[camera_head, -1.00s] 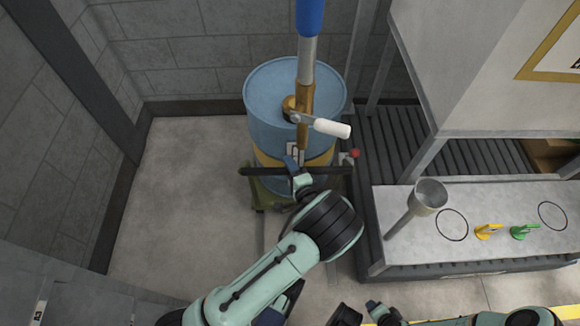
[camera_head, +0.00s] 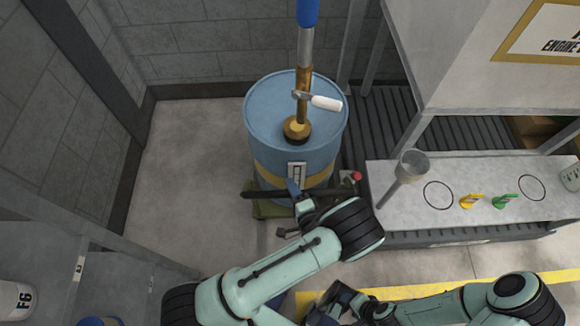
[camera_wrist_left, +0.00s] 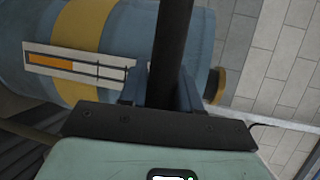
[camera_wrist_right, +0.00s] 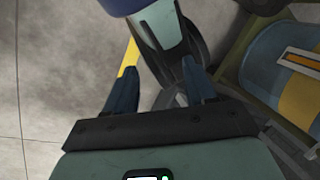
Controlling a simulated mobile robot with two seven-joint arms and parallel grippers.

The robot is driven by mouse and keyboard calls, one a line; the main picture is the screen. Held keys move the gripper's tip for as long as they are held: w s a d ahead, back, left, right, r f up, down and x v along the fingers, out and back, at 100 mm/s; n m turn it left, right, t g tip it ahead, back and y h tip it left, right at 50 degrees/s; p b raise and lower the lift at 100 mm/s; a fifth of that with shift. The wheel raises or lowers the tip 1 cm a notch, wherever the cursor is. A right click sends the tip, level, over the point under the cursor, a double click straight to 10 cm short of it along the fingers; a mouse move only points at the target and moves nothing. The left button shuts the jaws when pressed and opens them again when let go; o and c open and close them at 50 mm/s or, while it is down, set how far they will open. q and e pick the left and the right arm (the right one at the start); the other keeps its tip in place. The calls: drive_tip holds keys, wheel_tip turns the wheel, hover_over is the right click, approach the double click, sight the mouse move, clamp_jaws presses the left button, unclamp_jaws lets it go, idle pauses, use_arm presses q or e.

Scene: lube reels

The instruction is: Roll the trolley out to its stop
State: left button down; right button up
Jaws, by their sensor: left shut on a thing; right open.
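The trolley (camera_head: 268,212) is a low olive-green base with a black handle bar (camera_head: 262,194) across its front. It carries a blue drum (camera_head: 293,140) with a yellow band, and a pump (camera_head: 304,95) stands upright on the drum. My left gripper (camera_head: 296,196) is shut on the handle bar. In the left wrist view the black bar (camera_wrist_left: 173,45) runs between the fingers, with the drum (camera_wrist_left: 60,50) behind. My right gripper (camera_wrist_right: 158,85) is open and empty, low over the floor at the bottom of the head view. The trolley's wheels are mostly hidden.
A bench (camera_head: 400,215) with a funnel (camera_head: 411,165), yellow and green clips and ring marks stands close on the right. Block walls close the back and left. A grey shelf (camera_head: 110,285) is at lower left. A yellow floor line (camera_head: 430,290) crosses at lower right.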

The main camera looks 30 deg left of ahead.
use_arm(q)
drive_tip(key=s+d+p, duration=0.2)
drive_tip(key=s+d, duration=0.4)
drive_tip(key=s, duration=0.3)
drive_tip(key=shift+s, duration=0.4)
use_arm(e)
drive_tip(key=shift+s+a+r+g, duration=0.2)
drive_tip(key=shift+s+r, duration=0.35)
drive_tip(key=shift+r, duration=0.05)
drive_tip(key=shift+s+a+r+g, duration=0.2)
drive_tip(key=shift+s+r, duration=0.3)
drive_tip(key=shift+r, duration=0.1)
use_arm(q)
drive_tip(key=c, duration=1)
unclamp_jaws()
drive_tip(key=shift+s, duration=0.1)
drive_tip(key=shift+o, duration=0.6)
drive_tip(key=shift+d, duration=0.1)
use_arm(e)
drive_tip(key=shift+d, duration=0.1)
drive_tip(key=shift+s, duration=0.1)
